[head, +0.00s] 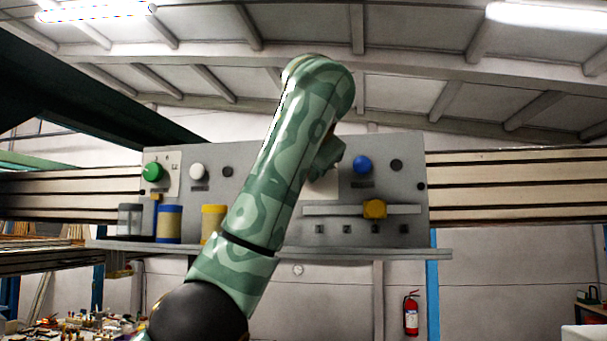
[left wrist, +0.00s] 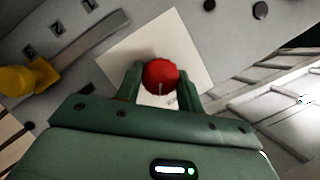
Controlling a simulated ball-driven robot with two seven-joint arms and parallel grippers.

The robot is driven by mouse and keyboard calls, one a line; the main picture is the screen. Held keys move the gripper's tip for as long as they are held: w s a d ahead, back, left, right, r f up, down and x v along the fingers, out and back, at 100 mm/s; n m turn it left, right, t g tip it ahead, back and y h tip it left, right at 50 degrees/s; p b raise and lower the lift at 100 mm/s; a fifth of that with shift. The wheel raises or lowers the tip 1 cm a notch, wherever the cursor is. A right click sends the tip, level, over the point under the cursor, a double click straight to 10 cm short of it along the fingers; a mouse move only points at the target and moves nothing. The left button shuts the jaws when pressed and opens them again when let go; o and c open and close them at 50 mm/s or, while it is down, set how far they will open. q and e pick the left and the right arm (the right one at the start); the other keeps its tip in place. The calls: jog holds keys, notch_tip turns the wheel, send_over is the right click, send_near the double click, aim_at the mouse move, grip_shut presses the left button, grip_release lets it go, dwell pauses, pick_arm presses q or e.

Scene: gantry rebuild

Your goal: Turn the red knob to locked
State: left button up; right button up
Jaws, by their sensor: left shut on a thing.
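The red knob (left wrist: 161,75) shows in the left wrist view, on a white square plate (left wrist: 196,48) of the grey panel. A pale mark on the knob points toward the bottom of that view. My left gripper (left wrist: 160,84) has one finger on each side of the knob and is shut on it. In the head view my green arm covers the knob, and only part of my left gripper (head: 328,160) shows at the panel. I cannot read any locked label. My right gripper is in neither view.
The grey panel (head: 290,150) also bears a green knob (head: 153,172), a white knob (head: 197,171), a blue knob (head: 362,164) and a yellow slider (head: 374,208). A grey jar (head: 130,220), a blue jar (head: 168,226) and a yellow jar (head: 213,222) stand on the ledge (head: 400,252).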

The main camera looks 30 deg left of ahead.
pick_arm(q)
jog(key=m+y+b, duration=0.1)
jog(key=m+b, duration=0.1)
jog(key=m, duration=0.1)
jog(key=m+t+y+b, duration=0.1)
jog(key=m+b, duration=0.1)
jog(key=m, duration=0.1)
jog(key=f+m+t+y+b, duration=0.1)
jog(key=m+b, duration=0.1)
jog(key=m, duration=0.1)
jog(key=shift+w+d+y, duration=0.1)
jog(key=shift+d+y, duration=0.05)
jog(key=shift+y, duration=0.15)
dwell(0.6)
jog(key=o, duration=1)
jog(key=shift+d+r, duration=0.15)
jog(key=b+v, duration=0.2)
jog(key=v, duration=0.3)
jog(key=b+v, duration=0.2)
jog(key=v, duration=0.4)
jog(key=b+v, duration=0.2)
jog(key=v, duration=0.3)
jog(key=shift+s+f, duration=0.25)
jog(key=shift+s, duration=0.1)
